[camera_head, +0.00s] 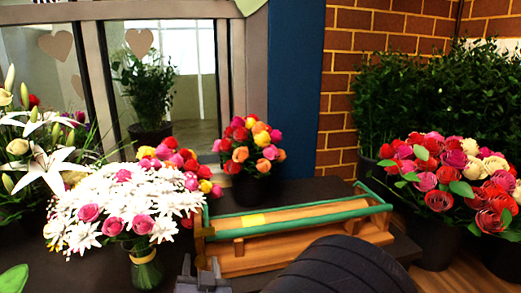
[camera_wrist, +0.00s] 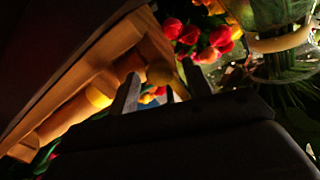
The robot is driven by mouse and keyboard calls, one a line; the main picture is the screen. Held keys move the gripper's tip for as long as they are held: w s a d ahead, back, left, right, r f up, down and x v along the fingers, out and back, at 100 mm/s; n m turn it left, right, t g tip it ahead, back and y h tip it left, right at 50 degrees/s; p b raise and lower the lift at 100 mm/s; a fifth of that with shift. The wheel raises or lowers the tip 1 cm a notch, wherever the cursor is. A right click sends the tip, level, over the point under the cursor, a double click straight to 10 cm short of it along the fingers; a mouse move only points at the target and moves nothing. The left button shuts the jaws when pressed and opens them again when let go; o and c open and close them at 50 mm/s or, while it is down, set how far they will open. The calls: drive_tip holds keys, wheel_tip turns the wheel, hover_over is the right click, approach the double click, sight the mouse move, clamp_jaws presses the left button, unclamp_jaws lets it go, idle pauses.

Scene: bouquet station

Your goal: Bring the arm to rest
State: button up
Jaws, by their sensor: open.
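My gripper (camera_head: 201,270) shows at the bottom of the head view, in front of the wooden rack and just right of the wrapped white bouquet. In the wrist view my gripper (camera_wrist: 160,90) has its two fingers apart, with nothing held between them. Behind the fingers are the wooden rack (camera_wrist: 75,90) and red and yellow flowers (camera_wrist: 205,40). My dark ribbed arm cover fills the lower middle of the head view and hides part of the table and rack.
The rack (camera_head: 300,228) with green rails stands on the dark table (camera_head: 230,202). A white-and-pink bouquet (camera_head: 125,215) stands close left. A pot of mixed roses (camera_head: 250,150) is behind. Buckets of roses (camera_head: 440,175) stand right. Bare table is narrow.

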drive_tip(key=shift+r+n+p, duration=0.15)
drive_tip(key=shift+n+p, duration=1.65)
drive_tip(key=shift+p, duration=0.8)
drive_tip(key=shift+s+f, duration=0.25)
drive_tip(key=shift+s, duration=0.05)
drive_tip(key=shift+s+d+b, duration=0.15)
drive_tip(key=shift+s+b, duration=0.15)
drive_tip(key=shift+s, duration=0.2)
drive_tip(key=shift+r, duration=0.1)
